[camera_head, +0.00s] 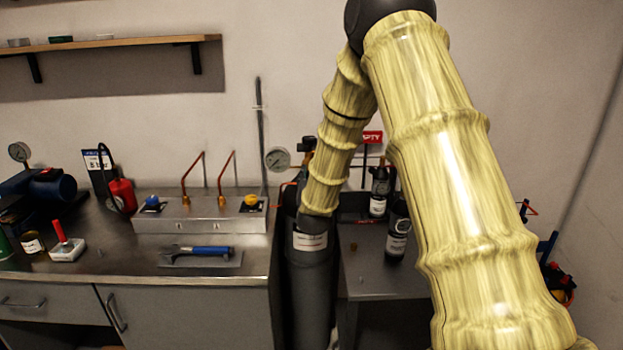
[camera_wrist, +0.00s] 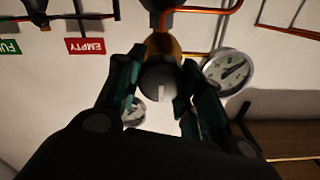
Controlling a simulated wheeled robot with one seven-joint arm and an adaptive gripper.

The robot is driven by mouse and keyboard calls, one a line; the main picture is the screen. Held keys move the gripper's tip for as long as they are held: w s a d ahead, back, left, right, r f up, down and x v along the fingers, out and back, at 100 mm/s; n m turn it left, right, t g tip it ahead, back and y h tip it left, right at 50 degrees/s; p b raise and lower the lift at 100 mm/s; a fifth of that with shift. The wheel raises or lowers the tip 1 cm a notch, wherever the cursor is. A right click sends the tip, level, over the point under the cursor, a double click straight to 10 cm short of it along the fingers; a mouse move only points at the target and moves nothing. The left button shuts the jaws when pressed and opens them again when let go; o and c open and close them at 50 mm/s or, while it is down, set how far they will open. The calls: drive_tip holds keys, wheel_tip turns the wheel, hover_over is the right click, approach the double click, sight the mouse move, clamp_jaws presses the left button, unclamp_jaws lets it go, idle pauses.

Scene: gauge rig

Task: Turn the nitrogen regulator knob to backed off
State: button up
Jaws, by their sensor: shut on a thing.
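In the wrist view, the regulator knob (camera_wrist: 158,82) is a round grey cap with a pale pointer bar that stands roughly upright in the picture. It sits on the brass regulator body (camera_wrist: 163,46). My gripper (camera_wrist: 160,90) has one dark teal finger on each side of the knob and is shut on it. A large dial gauge (camera_wrist: 228,71) is right of the fingers and a smaller gauge (camera_wrist: 133,112) shows between them. In the head view, my arm hides the knob and most of my gripper; one gauge (camera_head: 277,158) shows beside it.
A dark labelled cylinder (camera_head: 311,275) stands below my arm, right of the bench. Dark bottles (camera_head: 397,238) stand on a lower surface to its right. A steel panel (camera_head: 200,215) and a blue-handled tool (camera_head: 205,251) are on the bench. A red EMPTY sign (camera_wrist: 86,46) hangs nearby.

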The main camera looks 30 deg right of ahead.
drive_tip(key=shift+s+f, duration=0.1)
drive_tip(key=shift+f, duration=0.25)
drive_tip(key=o, duration=1)
drive_tip(key=shift+r, duration=0.1)
drive_tip(key=shift+r, duration=0.1)
drive_tip(key=v, duration=1.2)
drive_tip(key=shift+d, duration=0.1)
